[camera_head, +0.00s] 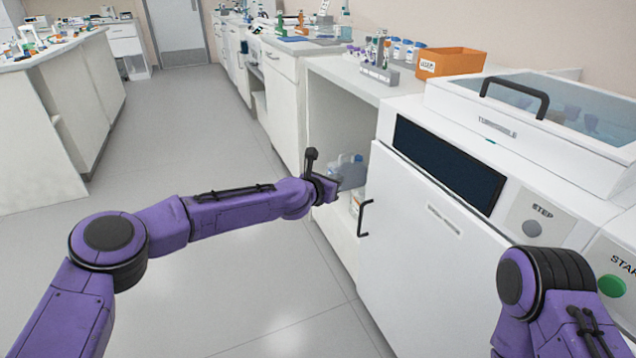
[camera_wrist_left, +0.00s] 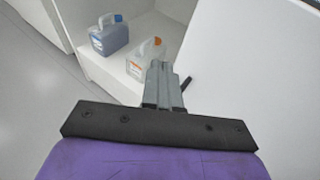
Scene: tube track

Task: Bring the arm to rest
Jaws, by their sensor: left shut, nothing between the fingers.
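My left arm (camera_head: 230,210) is purple and reaches out from the left, stretched toward the open space under the counter. My left gripper (camera_head: 328,188) is at its far end, beside the machine's front door. In the left wrist view the two grey fingers (camera_wrist_left: 162,72) are together with nothing between them. Part of my right arm (camera_head: 550,285) shows at the lower right; its gripper is outside the view.
A white machine (camera_head: 420,215) with a black door handle (camera_head: 364,218) stands close on the right. Containers, one blue-capped (camera_wrist_left: 110,37) and one orange-capped (camera_wrist_left: 145,58), stand on the low shelf near the fingers. The floor (camera_head: 230,290) is clear.

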